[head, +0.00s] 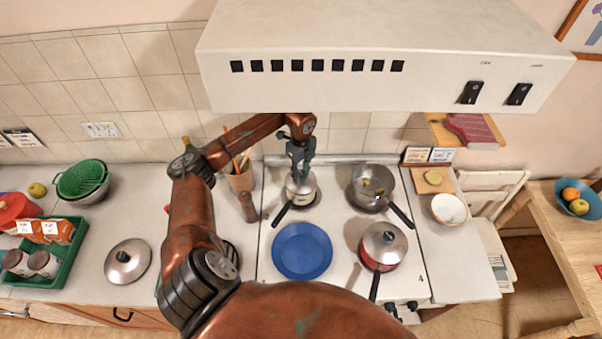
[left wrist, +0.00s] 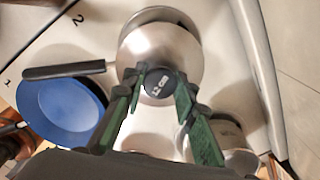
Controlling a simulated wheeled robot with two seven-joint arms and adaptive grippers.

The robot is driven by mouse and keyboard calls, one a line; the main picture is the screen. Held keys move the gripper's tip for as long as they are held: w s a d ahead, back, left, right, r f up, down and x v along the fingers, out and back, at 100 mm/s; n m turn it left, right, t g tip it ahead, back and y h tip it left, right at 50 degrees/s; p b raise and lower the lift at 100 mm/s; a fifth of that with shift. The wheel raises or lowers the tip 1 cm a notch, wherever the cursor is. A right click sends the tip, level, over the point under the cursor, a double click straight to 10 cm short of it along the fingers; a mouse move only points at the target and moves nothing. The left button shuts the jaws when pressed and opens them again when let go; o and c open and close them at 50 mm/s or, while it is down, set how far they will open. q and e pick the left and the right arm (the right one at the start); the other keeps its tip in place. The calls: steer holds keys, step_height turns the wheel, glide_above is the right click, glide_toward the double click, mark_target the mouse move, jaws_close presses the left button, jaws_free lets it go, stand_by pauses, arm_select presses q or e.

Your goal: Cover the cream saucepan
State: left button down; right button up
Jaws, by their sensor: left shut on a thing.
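My left gripper (head: 301,168) reaches down over the back left burner. It is shut on the black knob (left wrist: 159,82) of a small silver lid (left wrist: 150,52). The lid also shows in the head view (head: 300,187). A pan with a black handle (head: 281,215) is directly under the lid; its handle also shows in the left wrist view (left wrist: 65,72). The lid hides most of this pan, so I cannot tell its colour for sure, nor whether the lid rests on its rim or hangs just above. My right gripper is not in view.
A blue plate (head: 302,251) covers the front left burner. An open grey pan (head: 364,196) with food stands back right, a lidded red pan (head: 383,249) front right. A utensil pot (head: 240,179) and a mill (head: 249,207) stand left. The range hood (head: 380,55) overhangs. A larger lid (head: 128,263) lies on the left counter.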

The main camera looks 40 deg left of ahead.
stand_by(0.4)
arm_select(q)
steer(key=shift+f, duration=0.3)
stand_by(0.6)
steer(key=shift+f, duration=0.2)
stand_by(0.4)
steer(key=c, duration=1.7)
jaws_free()
steer(key=shift+o, duration=1)
steer(key=shift+o, duration=0.3)
